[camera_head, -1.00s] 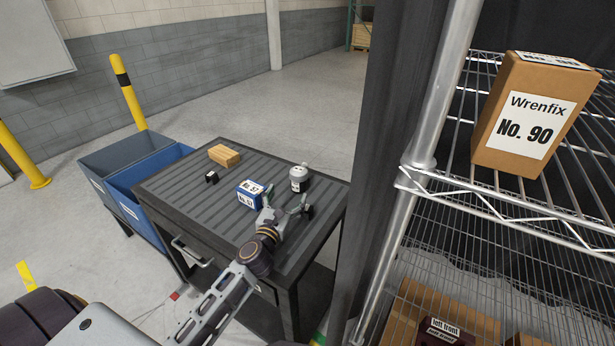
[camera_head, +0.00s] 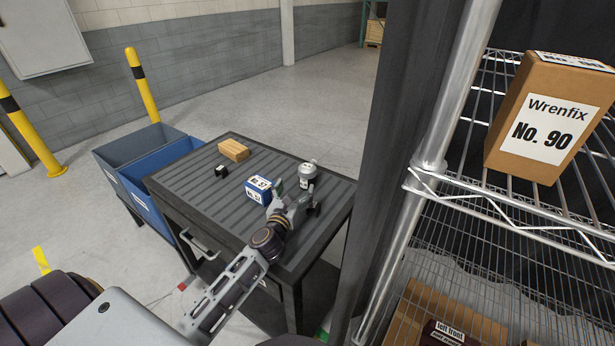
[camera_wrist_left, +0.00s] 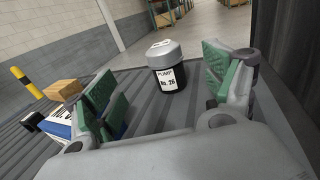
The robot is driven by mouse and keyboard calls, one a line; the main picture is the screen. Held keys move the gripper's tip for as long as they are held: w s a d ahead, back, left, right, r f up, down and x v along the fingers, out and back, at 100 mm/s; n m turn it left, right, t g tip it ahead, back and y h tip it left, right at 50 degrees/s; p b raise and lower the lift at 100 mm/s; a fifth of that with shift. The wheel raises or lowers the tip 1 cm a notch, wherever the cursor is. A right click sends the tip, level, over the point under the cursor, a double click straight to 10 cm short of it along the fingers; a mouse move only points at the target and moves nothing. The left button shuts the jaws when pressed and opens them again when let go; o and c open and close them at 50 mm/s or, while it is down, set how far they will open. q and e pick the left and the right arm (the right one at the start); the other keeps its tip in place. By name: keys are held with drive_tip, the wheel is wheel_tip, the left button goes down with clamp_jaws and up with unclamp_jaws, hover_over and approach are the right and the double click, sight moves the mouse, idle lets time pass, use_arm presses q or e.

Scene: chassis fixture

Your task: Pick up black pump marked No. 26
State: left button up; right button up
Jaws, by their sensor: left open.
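The black pump (camera_wrist_left: 167,72) stands upright on the dark ribbed cart top (camera_head: 190,172). It has a grey cap and a white label reading "PUMP No. 26" in the left wrist view. In the head view the pump (camera_head: 307,174) stands near the cart's far right edge. My left gripper (camera_head: 294,198) is open, low over the cart top, just in front of the pump. In the left wrist view the pump shows beyond and between the green-padded fingers (camera_wrist_left: 165,90), apart from them. Nothing is between the pads. My right gripper is not in view.
A blue-and-white box (camera_head: 258,190) stands just left of my left gripper. A small black item (camera_head: 221,171) and a tan block (camera_head: 233,150) lie farther left. Blue bins (camera_head: 150,160) adjoin the cart. A wire shelf with a Wrenfix No. 90 box (camera_head: 550,118) stands right.

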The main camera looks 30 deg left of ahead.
sight(305, 175)
use_arm(q)
drive_tip(key=shift+w+a, duration=0.15)
drive_tip(key=shift+w, duration=0.55)
drive_tip(key=shift+w+a, duration=0.1)
drive_tip(key=shift+w, duration=0.6)
drive_tip(key=shift+w+a, duration=0.15)
drive_tip(key=shift+w, duration=0.65)
drive_tip(key=shift+w+a, duration=0.1)
drive_tip(key=shift+w, duration=0.65)
drive_tip(key=shift+w+a, duration=0.1)
drive_tip(key=shift+w, duration=0.25)
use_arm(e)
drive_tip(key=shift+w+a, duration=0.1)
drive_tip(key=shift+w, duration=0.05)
use_arm(q)
drive_tip(key=shift+w, duration=0.1)
drive_tip(key=shift+w+f, duration=0.2)
drive_tip(key=shift+w, duration=0.55)
drive_tip(key=shift+w+f, duration=0.2)
drive_tip(key=shift+w, duration=0.5)
drive_tip(key=shift+w+a, duration=0.25)
drive_tip(key=shift+w, duration=0.8)
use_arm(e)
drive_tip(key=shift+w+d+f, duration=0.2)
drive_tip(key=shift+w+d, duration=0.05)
use_arm(q)
drive_tip(key=c, duration=1.5)
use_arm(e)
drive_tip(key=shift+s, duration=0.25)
